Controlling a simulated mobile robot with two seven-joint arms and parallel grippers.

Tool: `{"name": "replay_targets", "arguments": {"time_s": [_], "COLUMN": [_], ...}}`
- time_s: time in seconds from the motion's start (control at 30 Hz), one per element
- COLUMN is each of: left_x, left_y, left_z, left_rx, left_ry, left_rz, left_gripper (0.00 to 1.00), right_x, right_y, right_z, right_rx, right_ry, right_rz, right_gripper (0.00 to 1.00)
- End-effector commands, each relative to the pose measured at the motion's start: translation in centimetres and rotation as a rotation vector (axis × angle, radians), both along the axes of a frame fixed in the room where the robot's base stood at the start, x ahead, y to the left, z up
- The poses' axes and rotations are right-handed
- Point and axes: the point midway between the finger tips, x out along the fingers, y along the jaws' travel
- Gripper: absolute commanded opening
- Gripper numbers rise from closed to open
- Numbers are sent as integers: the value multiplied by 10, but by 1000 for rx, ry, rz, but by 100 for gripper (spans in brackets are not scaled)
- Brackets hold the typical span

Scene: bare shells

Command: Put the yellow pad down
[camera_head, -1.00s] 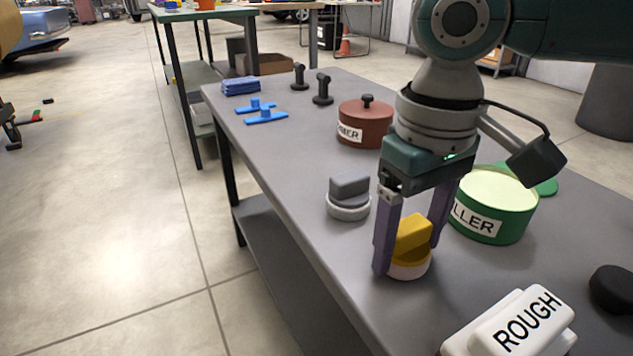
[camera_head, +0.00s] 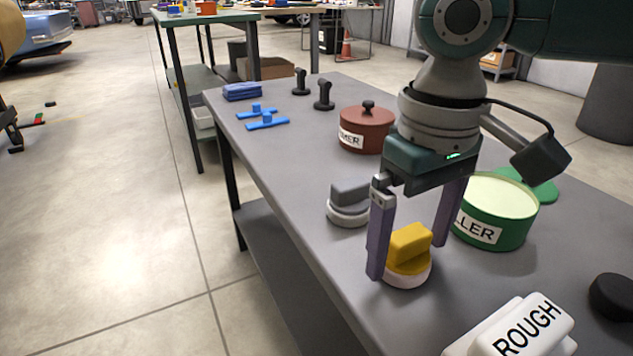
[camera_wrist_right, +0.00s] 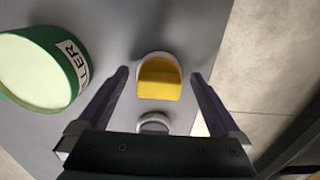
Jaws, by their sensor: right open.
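The yellow pad (camera_head: 409,246) is a yellow block on a round pale base, standing upright on the grey table (camera_head: 300,160) near its front edge. It also shows in the right wrist view (camera_wrist_right: 160,78), between the fingers and apart from both. My right gripper (camera_head: 408,262) is open, its purple fingers on either side of the pad. The left gripper is not in view.
A grey pad (camera_head: 348,203) stands just behind the yellow pad. A green tin (camera_head: 497,213) is at the right, and a brown lidded pot (camera_head: 366,130) is farther back. A white block marked ROUGH (camera_head: 520,325) and a black round thing (camera_head: 612,297) are in front.

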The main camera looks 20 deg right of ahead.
Motion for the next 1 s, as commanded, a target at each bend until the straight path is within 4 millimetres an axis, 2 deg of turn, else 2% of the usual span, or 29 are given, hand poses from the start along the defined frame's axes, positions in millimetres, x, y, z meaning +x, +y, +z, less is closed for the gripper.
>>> {"name": "replay_targets", "arguments": {"time_s": [0.03, 0.2, 0.43, 0.6, 1.0], "left_x": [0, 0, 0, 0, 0], "left_y": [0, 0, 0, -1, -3], "left_z": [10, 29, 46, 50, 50], "left_rx": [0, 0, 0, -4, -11], "left_ry": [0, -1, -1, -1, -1], "left_rz": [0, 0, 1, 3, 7], "left_gripper": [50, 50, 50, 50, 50], "right_x": [1, 1, 1, 1, 1], "right_y": [0, 0, 0, 0, 0], "right_z": [14, 55, 98, 111, 111], "right_rx": [1, 1, 1, 2, 1], "right_ry": [-3, -5, -4, -1, -1], "right_rz": [0, -1, -2, -2, -2], "right_gripper": [100, 100, 100, 100, 100]}}
